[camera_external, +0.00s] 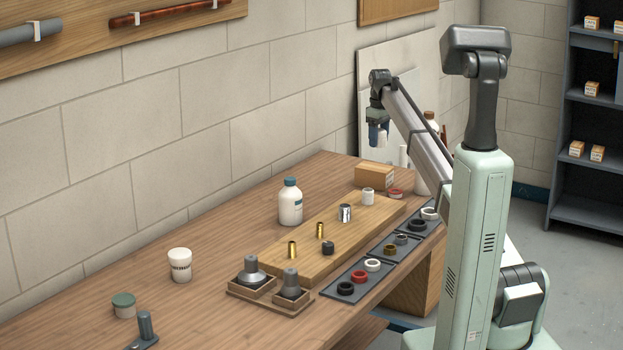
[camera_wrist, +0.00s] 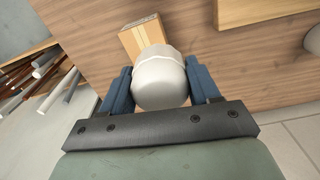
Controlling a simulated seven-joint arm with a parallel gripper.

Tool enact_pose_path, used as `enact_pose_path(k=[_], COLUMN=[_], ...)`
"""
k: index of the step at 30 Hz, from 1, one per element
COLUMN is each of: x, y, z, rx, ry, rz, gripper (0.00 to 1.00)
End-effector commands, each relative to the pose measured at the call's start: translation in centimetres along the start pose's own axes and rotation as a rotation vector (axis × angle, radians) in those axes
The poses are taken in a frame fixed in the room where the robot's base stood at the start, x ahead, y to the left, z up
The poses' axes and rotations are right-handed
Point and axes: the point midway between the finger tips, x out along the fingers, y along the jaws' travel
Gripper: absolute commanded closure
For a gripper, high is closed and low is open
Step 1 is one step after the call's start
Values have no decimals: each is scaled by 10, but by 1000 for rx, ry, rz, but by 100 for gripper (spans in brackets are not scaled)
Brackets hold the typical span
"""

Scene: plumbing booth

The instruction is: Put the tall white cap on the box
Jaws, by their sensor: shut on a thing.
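My gripper (camera_external: 379,136) is shut on the tall white cap (camera_wrist: 160,82), which sits between the two blue fingers in the wrist view. In the external view the cap is mostly hidden by the fingers, with a bit of white showing. My gripper is in the air above the far end of the table. The box (camera_external: 375,177) is a small tan cardboard carton on the table behind the wooden board. It also shows in the wrist view (camera_wrist: 131,41), beyond the cap and partly covered by it. The cap is apart from the box in the external view.
The wooden board (camera_external: 317,258) carries brass fittings, a chrome piece and another white cap (camera_external: 367,196). A red ring (camera_external: 395,193) lies near the box. A white bottle (camera_external: 290,202) stands to the left. Several pipes (camera_wrist: 45,75) show at the left of the wrist view.

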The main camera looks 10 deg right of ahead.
Motion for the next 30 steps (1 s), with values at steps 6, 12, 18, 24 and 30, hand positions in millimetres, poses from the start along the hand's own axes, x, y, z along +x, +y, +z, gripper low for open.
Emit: enact_pose_path(k=[6,12,18,24,30], x=[-11,-6,19,48,62], y=[27,26,25,25,25], z=[-31,-29,-28,-28,-28], rx=[53,116,121,121,120], ry=[-5,-9,-10,-9,-8], rz=[-3,-6,-7,-6,-6], gripper=[69,69,69,69,69])
